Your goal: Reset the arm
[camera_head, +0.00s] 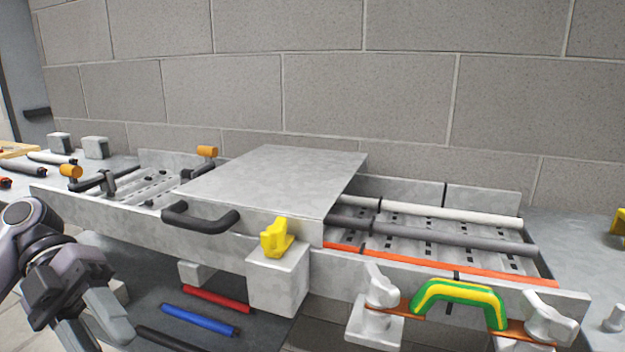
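My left arm comes in at the lower left edge. Its gripper (98,328) points down in front of the metal tray, with its fingers apart and nothing seen between them. The lower finger runs to the bottom edge of the picture. It touches no object that I can see. My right gripper is not in view.
A long metal tray has a grey cover (275,182) with a black handle (200,217). A yellow clamp (277,238) and a green-yellow handle (460,294) stick out in front. White, grey and orange rods (440,264) lie at right. Red and blue rods (200,320) lie below.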

